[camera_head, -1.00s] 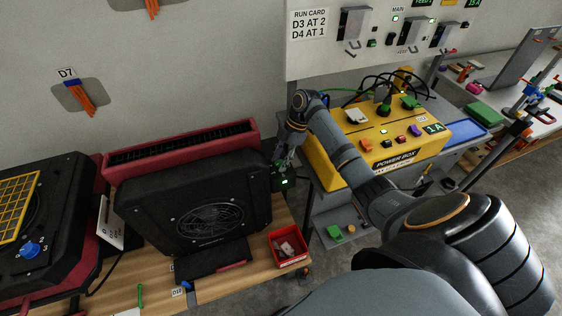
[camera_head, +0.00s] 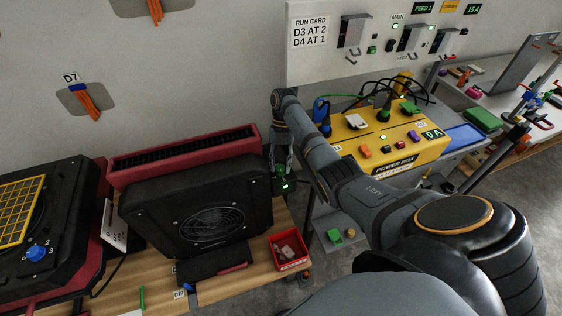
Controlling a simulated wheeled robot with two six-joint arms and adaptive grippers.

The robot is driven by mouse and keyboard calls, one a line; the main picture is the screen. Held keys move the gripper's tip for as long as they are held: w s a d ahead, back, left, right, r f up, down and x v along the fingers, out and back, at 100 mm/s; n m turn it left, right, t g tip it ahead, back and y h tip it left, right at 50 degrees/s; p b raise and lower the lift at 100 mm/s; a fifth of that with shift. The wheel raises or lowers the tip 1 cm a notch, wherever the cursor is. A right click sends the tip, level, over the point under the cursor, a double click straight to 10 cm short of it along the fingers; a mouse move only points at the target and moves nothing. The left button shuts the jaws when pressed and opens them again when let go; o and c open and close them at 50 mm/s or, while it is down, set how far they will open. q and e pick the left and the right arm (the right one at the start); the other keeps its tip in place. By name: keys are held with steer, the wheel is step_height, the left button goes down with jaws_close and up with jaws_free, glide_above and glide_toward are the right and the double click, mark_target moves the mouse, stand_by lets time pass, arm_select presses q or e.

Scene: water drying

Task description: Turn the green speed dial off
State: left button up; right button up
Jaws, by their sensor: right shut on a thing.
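The green speed dial (camera_head: 280,171) is at the right end of the black blower (camera_head: 165,215). It is small and mostly hidden by my fingers, so its pointer position cannot be read. My right gripper (camera_head: 281,166) comes down over it from above and is shut on it. A small green light (camera_head: 285,186) glows just below the dial. The yellow power box (camera_head: 400,160) shows "0 A" on its display (camera_head: 432,134). My left gripper is not in view.
A red bin (camera_head: 290,262) with small items stands on the wooden bench in front of the blower. Another black machine with a blue dial (camera_head: 37,253) is at the left. My right arm passes in front of the power box's left side.

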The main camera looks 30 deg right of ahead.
steer(key=shift+a+n+h+p, duration=0.1)
steer(key=shift+n+h+p, duration=0.3)
steer(key=shift+n, duration=1.1)
steer(key=o, duration=1.2)
steer(key=shift+g, duration=0.3)
steer(key=shift+c, duration=0.2)
